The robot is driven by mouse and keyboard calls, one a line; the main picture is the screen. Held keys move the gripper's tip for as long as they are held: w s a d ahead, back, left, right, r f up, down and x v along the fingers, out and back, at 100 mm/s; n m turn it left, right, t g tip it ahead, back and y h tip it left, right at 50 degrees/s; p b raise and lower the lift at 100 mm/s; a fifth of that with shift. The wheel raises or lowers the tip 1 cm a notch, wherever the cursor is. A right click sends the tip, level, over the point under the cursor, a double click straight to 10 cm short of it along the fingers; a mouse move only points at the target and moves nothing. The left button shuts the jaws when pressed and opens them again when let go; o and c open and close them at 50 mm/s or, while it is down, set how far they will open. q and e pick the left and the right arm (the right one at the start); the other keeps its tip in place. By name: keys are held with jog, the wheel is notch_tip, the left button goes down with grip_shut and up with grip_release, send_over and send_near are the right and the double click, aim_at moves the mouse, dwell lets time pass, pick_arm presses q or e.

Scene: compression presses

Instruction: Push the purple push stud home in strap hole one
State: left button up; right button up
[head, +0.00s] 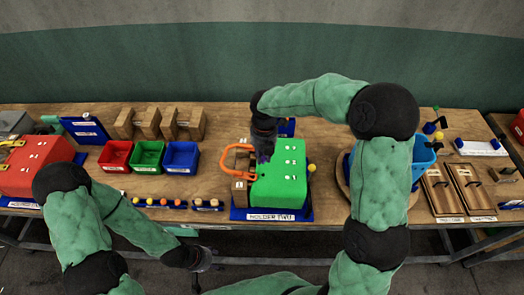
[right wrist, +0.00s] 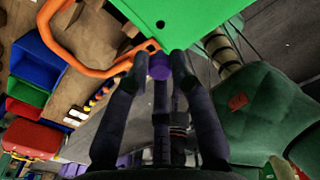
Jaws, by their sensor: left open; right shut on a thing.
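The purple push stud (right wrist: 158,67) is between the fingertips of my right gripper (right wrist: 163,62), which is shut on it. In the head view my right gripper (head: 264,150) hangs at the left edge of the green block (head: 278,185) on the stand labelled holder two. The orange strap (head: 229,158) loops out from the block's left side; its end (right wrist: 122,66) lies close to the stud in the right wrist view. I cannot tell whether the stud touches a strap hole. My left gripper (head: 203,260) is open and empty, low in front of the table.
Red (head: 116,156), green (head: 147,157) and blue (head: 181,157) bins stand left of the holder. A row of small coloured studs (head: 160,203) lies near the front edge. A red block (head: 32,165) is at far left. A blue bucket (head: 424,155) stands behind my right arm.

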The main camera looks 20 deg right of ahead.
jog(key=shift+s, duration=0.15)
jog(key=shift+w+f+m, duration=0.1)
jog(key=shift+w+m, duration=0.15)
jog(key=shift+m, duration=0.15)
jog(key=shift+s+f+b, duration=0.15)
jog(key=shift+f+b, duration=0.4)
jog(key=shift+f, duration=0.1)
jog(key=b, duration=0.2)
send_over(263, 170)
jog(key=s, duration=0.2)
jog(key=shift+a+f, duration=0.15)
jog(key=shift+f, duration=0.95)
jog(key=shift+a+f, duration=0.1)
jog(key=shift+f, duration=0.95)
jog(key=shift+p, duration=0.6)
jog(key=shift+f+b, duration=0.7)
jog(key=shift+f, duration=0.9)
jog(key=o, duration=0.8)
